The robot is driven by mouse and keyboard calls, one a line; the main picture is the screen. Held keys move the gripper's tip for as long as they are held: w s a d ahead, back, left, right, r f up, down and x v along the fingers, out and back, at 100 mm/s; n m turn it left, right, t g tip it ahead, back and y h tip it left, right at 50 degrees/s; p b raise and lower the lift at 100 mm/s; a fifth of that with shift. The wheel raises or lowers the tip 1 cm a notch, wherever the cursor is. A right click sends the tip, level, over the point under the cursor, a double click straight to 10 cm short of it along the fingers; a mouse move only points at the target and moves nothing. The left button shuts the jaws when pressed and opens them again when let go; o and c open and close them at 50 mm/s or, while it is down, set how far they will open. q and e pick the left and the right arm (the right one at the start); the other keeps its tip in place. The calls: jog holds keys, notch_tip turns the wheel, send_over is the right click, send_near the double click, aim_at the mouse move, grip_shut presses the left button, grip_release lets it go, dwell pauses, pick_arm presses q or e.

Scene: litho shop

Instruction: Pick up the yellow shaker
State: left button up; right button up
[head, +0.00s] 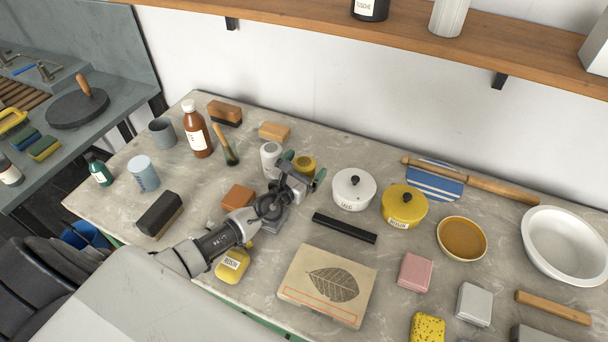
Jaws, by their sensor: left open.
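The yellow shaker (305,164) stands on the grey stone worktop near its middle; its round yellow top shows and its lower part is hidden behind my gripper. My left gripper (304,167) is open, with one green-padded finger to the left of the shaker's top and one to the right. I cannot tell whether either finger touches it. My right gripper is not in view.
A white shaker (270,157) stands close left of the gripper. A white lidded pot (353,189) and a yellow lidded pot (404,205) stand to the right. A black bar (344,228) lies in front. A wooden shelf (420,40) overhangs the back.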

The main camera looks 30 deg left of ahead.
pick_arm(q)
jog(key=shift+c, duration=0.2)
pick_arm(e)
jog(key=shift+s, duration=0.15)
pick_arm(q)
jog(key=c, duration=1)
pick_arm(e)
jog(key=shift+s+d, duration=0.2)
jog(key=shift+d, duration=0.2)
pick_arm(q)
jog(key=shift+r, duration=0.1)
jog(key=shift+c, duration=0.3)
notch_tip(320, 180, up, 5)
jog(key=p, duration=0.3)
jog(key=shift+r+p, duration=0.1)
jog(key=shift+p, duration=0.3)
jog(key=s+d+r+p, duration=0.1)
jog(key=d+r+p, duration=0.1)
jog(key=d, duration=0.3)
jog(key=s+d+r+p, duration=0.2)
jog(key=d+r+p, duration=0.1)
jog(key=d, duration=0.3)
jog(key=shift+s+r+p, duration=0.3)
jog(key=shift+r+p, duration=0.05)
jog(key=shift+p, duration=0.15)
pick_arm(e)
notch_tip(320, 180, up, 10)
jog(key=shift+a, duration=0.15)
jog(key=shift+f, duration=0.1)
